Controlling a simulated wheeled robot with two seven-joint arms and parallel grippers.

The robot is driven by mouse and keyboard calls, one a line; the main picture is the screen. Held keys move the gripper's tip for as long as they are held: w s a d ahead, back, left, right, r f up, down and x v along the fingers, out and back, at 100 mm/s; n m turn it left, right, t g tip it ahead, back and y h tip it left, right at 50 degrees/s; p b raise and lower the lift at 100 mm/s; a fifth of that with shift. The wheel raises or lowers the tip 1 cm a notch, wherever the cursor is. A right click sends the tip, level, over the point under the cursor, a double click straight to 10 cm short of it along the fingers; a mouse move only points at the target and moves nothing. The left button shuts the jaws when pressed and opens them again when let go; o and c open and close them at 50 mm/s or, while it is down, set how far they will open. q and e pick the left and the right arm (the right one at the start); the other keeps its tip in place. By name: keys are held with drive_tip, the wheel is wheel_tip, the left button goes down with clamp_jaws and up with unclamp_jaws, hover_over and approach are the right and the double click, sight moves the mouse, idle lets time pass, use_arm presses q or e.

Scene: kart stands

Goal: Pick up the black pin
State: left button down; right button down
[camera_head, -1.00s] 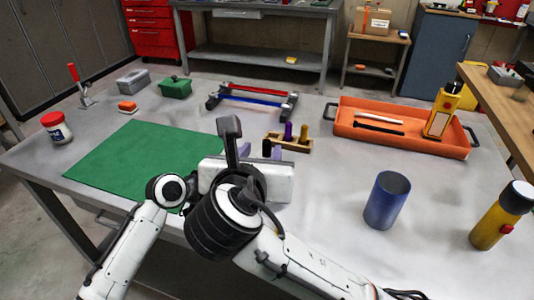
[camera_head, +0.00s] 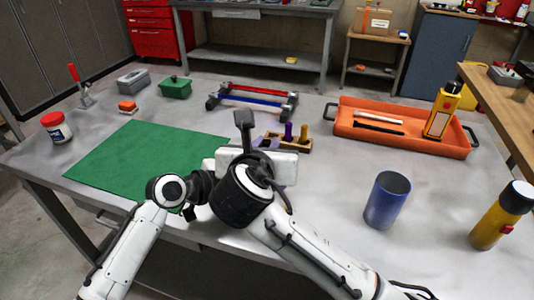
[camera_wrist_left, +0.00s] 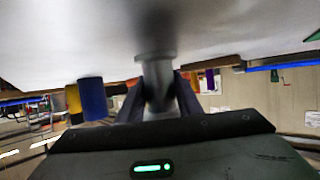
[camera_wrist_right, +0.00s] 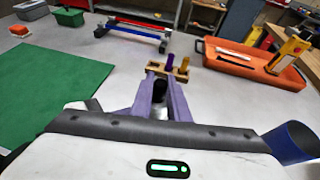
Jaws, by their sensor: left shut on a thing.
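My right gripper (camera_head: 265,143) is at the wooden pin block (camera_head: 302,147), by its left end. In the right wrist view its fingers (camera_wrist_right: 161,75) stand apart, with a dark rounded thing (camera_wrist_right: 160,90) between them. I cannot tell for sure that this is the black pin. The purple pin (camera_head: 288,132) and yellow pin (camera_head: 304,131) stand upright in the block. My left gripper (camera_wrist_left: 158,85) is shut on a grey, cylindrical, wide-headed thing (camera_wrist_left: 156,68), close to the tabletop in its upside-down view. In the head view my right wrist hides the left fingers.
A blue cup (camera_head: 387,200) and a yellow flashlight (camera_head: 500,216) stand at the right. An orange tray (camera_head: 455,150) lies behind them. A rack with red and blue bars (camera_head: 252,100) is beyond the block. The green mat (camera_head: 125,160) lies left.

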sight(267, 141)
wheel_tip(267, 141, up, 10)
drive_tip(key=shift+r, duration=0.1)
use_arm(q)
drive_tip(key=c, duration=1.2)
unclamp_jaws()
